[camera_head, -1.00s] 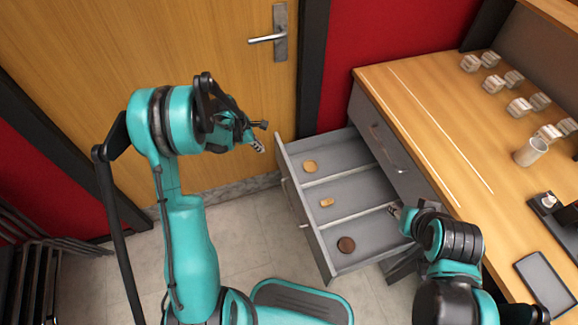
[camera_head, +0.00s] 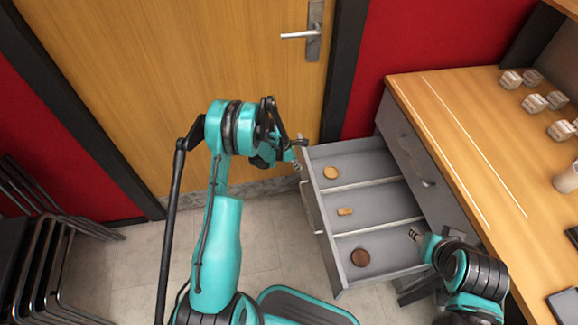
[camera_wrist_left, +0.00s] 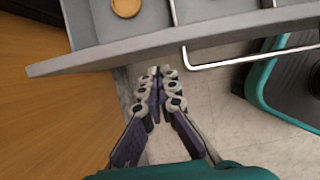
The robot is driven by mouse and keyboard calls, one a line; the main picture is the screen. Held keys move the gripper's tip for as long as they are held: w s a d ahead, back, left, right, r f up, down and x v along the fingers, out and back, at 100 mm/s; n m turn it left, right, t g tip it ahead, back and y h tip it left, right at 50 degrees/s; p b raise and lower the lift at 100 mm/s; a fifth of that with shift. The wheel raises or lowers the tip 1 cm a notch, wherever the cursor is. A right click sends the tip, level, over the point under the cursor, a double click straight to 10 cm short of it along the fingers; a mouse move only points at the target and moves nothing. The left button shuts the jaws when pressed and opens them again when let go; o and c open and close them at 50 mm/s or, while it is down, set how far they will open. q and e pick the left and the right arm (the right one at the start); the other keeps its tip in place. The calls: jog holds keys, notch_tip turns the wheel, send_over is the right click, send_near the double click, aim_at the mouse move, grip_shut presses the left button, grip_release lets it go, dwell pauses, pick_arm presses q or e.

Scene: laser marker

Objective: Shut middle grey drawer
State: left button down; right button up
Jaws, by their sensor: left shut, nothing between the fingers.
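The middle grey drawer (camera_head: 312,192) stands pulled out from the desk, with its front facing left. It is divided into three sections, and its bar handle (camera_wrist_left: 250,56) shows in the left wrist view. My left gripper (camera_head: 297,164) is shut and empty, close outside the far end of the drawer front. In the left wrist view the shut fingertips (camera_wrist_left: 157,72) are just short of the drawer front, to the left of the handle; I cannot tell if they touch. My right gripper (camera_head: 415,236) is over the near right part of the drawer; its jaws are too small to read.
The drawer holds a round tan piece (camera_head: 331,173), a small tan block (camera_head: 345,211) and a dark brown disc (camera_head: 360,257). A closed grey drawer (camera_head: 412,157) is above it in the wooden-topped desk (camera_head: 455,130). A wooden door (camera_head: 200,70) is behind. Chairs (camera_head: 50,235) stand left.

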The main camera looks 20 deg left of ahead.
pick_arm(q)
jog(key=shift+w+d+r, duration=0.1)
jog(key=shift+w+d, duration=0.35)
jog(key=shift+d, duration=0.3)
pick_arm(e)
jog(key=shift+f, duration=0.35)
pick_arm(q)
jog(key=shift+d, duration=0.1)
